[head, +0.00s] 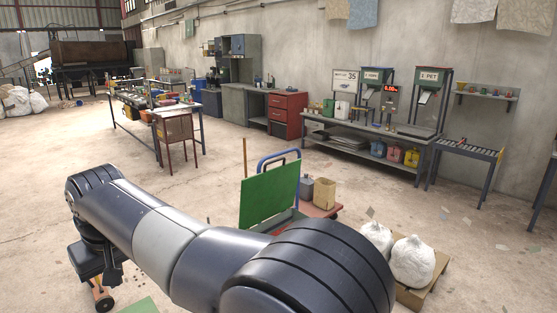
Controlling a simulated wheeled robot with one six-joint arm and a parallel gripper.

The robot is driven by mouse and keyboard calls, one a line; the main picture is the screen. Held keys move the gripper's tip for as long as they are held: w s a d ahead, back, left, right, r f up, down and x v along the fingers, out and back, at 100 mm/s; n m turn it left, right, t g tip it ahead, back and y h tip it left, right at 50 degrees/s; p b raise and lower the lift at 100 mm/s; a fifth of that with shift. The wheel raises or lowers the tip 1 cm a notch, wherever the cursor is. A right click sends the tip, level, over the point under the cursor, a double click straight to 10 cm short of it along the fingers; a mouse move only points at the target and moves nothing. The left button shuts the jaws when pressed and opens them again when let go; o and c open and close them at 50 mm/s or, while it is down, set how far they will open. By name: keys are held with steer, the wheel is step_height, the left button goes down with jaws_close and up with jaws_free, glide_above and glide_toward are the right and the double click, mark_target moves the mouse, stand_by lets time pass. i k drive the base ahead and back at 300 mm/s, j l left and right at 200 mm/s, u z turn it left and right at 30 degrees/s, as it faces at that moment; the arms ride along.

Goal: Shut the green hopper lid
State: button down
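A flat green panel (268,195), which looks like the hopper lid, stands steeply raised beyond my arm at the centre. A grey edge shows at its foot; my arm hides what lies below, so I cannot see the hopper's opening. My arm crosses the foreground and bends down at the left. What seems to be my gripper (103,298) is small and partly hidden at the lower left, well apart from the panel. I cannot tell whether it is open or shut or holds anything.
A blue-handled cart (325,211) with a box stands behind the panel. White sacks (412,262) sit at right. A bench (365,136) with two small green-topped hoppers (432,78) is along the wall. A green piece (140,306) shows at the bottom edge.

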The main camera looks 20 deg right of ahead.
mark_target(265, 195)
steer(key=l+z, duration=0.1)
steer(key=l, duration=2.05)
steer(key=i+l, duration=0.3)
steer(key=i+l+z, duration=0.1)
steer(key=i+l, duration=0.2)
steer(key=i, duration=0.25)
steer(key=i+l, duration=0.25)
steer(key=i, duration=0.15)
steer(key=i+j+z, duration=0.1)
steer(key=i+j, duration=0.85)
steer(key=j, duration=0.15)
